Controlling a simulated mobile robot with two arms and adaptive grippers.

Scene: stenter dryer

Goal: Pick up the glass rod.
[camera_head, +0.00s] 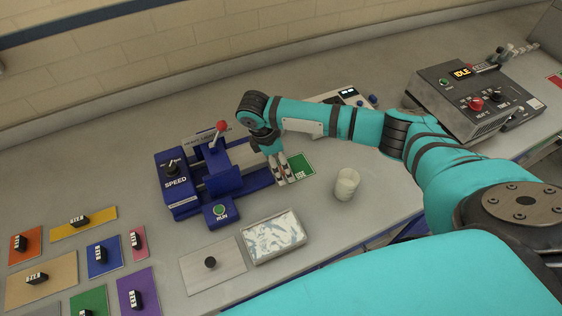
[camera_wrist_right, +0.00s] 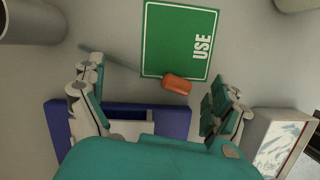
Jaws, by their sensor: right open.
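The glass rod (camera_wrist_right: 122,65) shows in the right wrist view as a thin grey-green rod with an orange grip (camera_wrist_right: 176,84) at one end. The grip overlaps the lower edge of the green USE mat (camera_wrist_right: 180,35), and the thin part points to the upper left. My right gripper (camera_wrist_right: 160,80) is open, with one finger on each side of the rod and nothing held. In the head view my right gripper (camera_head: 282,178) points down at the left edge of the green mat (camera_head: 303,166) and largely hides the rod. My left gripper is not in view.
A blue machine (camera_head: 180,190) with a SPEED knob and red-tipped lever stands close left of the gripper. A white cup (camera_head: 347,185) stands to the right. A tray (camera_head: 274,238) lies in front. A grey IDLE unit (camera_head: 470,100) is at right; coloured plates lie at left.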

